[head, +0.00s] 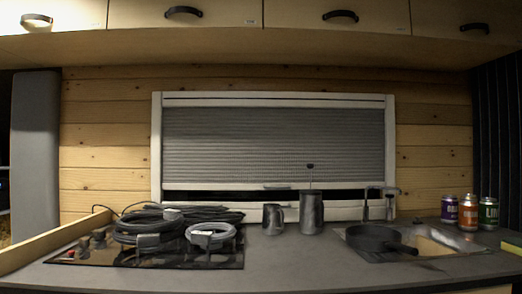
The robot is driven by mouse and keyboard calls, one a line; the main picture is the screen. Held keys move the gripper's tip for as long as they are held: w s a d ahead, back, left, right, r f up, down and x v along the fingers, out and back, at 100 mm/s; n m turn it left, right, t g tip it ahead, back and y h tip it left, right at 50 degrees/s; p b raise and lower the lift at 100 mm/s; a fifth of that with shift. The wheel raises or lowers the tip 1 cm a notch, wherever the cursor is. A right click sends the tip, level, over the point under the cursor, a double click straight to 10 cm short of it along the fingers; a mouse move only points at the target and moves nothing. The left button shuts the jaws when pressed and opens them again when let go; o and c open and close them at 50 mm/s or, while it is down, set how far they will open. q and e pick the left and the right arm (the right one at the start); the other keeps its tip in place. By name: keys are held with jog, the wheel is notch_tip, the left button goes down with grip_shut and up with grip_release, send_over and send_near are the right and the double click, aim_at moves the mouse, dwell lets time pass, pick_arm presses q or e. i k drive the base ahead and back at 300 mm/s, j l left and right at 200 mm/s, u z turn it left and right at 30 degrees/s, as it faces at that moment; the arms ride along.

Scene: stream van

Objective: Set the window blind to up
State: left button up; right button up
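The window blind (270,140) is a grey pleated shade in a white frame (157,150) on the wooden back wall. It is drawn down over most of the window. Its pale bottom rail (225,187) sits a little above the lower frame, with a dark strip of window showing below it. A small handle tab (277,186) is at about the middle of the rail. Neither of my grippers is in the head view.
The grey counter stands before the window. On it are coiled grey cables (150,232) over a dark hob, a metal jug (273,219), a tall metal canister (312,213), a pan (375,239) at the sink, and cans (468,213). Cabinets (300,15) overhang above.

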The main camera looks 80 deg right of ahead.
aim_at(203, 148)
jog(key=z, duration=2.7)
